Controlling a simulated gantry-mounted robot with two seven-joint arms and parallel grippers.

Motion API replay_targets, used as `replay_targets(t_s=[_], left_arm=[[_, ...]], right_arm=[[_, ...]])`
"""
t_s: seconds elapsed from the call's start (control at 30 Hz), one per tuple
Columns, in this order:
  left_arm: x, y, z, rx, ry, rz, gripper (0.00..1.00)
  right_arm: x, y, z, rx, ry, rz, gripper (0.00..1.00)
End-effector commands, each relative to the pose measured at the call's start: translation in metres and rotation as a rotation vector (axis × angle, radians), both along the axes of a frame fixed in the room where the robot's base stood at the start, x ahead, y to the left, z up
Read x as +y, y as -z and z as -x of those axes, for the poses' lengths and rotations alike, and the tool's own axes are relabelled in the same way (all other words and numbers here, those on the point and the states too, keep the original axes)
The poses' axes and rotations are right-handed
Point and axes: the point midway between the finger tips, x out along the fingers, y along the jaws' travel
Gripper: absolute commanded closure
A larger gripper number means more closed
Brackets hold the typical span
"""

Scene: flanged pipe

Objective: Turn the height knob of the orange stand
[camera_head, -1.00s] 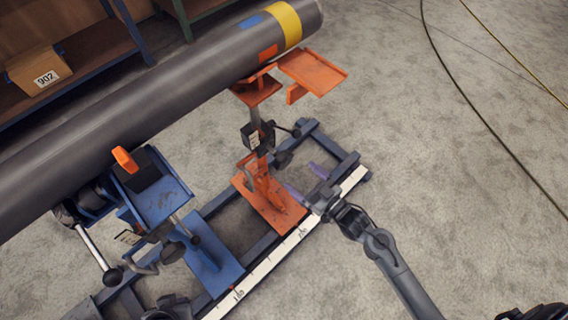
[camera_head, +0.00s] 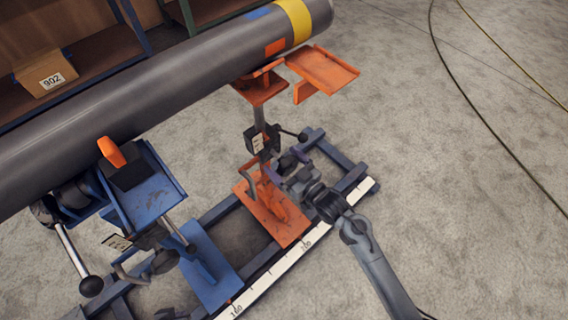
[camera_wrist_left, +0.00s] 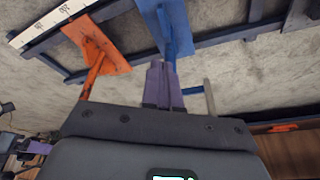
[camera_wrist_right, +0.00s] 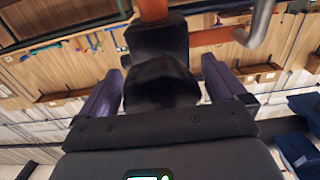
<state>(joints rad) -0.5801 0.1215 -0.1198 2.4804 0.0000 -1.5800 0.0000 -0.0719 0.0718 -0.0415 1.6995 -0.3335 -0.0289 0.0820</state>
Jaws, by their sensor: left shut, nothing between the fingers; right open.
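The orange stand (camera_head: 270,210) stands on the blue rail frame, its orange cradle (camera_head: 262,90) under the grey pipe (camera_head: 170,90). A black height knob (camera_head: 288,163) sticks out low on its post. My right gripper (camera_head: 287,164) is open at the knob. In the right wrist view the black knob (camera_wrist_right: 160,82) lies between the two spread purple fingers (camera_wrist_right: 160,88), with gaps showing on both sides. My left gripper (camera_wrist_left: 163,85) is shut and empty in the left wrist view, with the orange stand's base (camera_wrist_left: 97,45) beyond it. I cannot make it out in the head view.
A blue stand (camera_head: 205,265) with a handle and knobs is at the left on the same frame. A white scale (camera_head: 285,265) runs along the frame's front.

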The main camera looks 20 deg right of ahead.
Motion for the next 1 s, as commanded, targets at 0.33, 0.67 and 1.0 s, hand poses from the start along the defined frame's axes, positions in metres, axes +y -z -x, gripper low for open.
replay_targets(t_s=[0.33,0.67,1.0], left_arm=[[-0.002,0.001,0.000,0.000,-0.006,0.008,1.00],[-0.001,0.001,0.000,0.000,-0.001,0.002,1.00],[0.001,-0.014,0.000,0.000,0.004,-0.005,1.00]], right_arm=[[0.001,-0.001,-0.002,0.000,0.000,0.000,0.05],[0.001,0.000,-0.002,0.000,0.000,0.000,0.54],[0.001,-0.004,-0.002,0.021,0.000,-0.051,0.54]])
